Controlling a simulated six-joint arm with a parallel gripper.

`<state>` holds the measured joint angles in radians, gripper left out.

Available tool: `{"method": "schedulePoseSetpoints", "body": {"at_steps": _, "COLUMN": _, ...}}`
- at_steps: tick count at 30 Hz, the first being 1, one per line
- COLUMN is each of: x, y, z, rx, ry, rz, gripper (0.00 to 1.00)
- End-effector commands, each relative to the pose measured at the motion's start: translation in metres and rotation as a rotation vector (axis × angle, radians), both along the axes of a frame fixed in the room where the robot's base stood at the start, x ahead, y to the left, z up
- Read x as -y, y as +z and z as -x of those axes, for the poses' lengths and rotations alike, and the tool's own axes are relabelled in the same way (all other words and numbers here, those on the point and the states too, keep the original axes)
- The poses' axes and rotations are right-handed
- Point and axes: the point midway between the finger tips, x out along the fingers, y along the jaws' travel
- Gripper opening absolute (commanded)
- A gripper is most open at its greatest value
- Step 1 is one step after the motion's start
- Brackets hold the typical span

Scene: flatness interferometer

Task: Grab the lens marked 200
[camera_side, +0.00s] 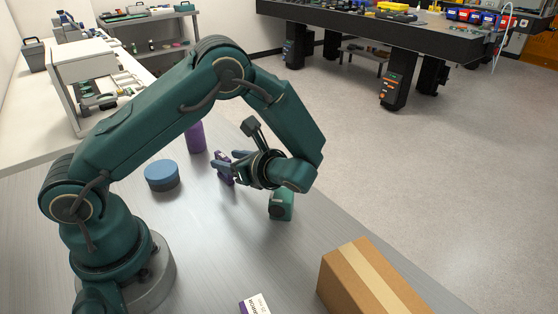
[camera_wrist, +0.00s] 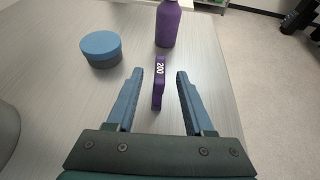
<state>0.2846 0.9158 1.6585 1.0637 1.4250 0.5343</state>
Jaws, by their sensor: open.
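The lens marked 200 (camera_wrist: 159,82) is a thin purple piece standing upright on the table. White digits "200" show on its top edge in the wrist view. In the side view the purple lens (camera_side: 224,169) is partly hidden by my gripper. My gripper (camera_wrist: 160,72) is open, with one blue-grey finger on each side of the lens in the wrist view. A gap shows between each finger and the lens. In the side view my gripper (camera_side: 222,167) is low over the table at the lens.
A blue round container (camera_side: 162,176) stands left of the lens. A purple bottle (camera_wrist: 167,24) stands beyond it. A green object (camera_side: 281,205) sits near my wrist. A cardboard box (camera_side: 368,280) and a small white-and-purple box (camera_side: 256,304) are at the front.

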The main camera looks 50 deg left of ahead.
Motion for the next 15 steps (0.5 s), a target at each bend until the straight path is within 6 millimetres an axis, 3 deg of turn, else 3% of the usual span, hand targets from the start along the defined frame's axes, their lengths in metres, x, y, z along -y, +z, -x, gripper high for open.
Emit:
{"method": "schedulePoseSetpoints", "body": {"at_steps": 6, "x": -0.024, "y": -0.010, "z": 0.003, "rx": -0.001, "ry": 0.004, "rz": 0.001, "gripper": 0.53}}
{"method": "schedulePoseSetpoints", "body": {"at_steps": 15, "x": -0.030, "y": -0.012, "z": 0.003, "rx": 0.001, "ry": 0.000, "rz": 0.002, "gripper": 0.53}}
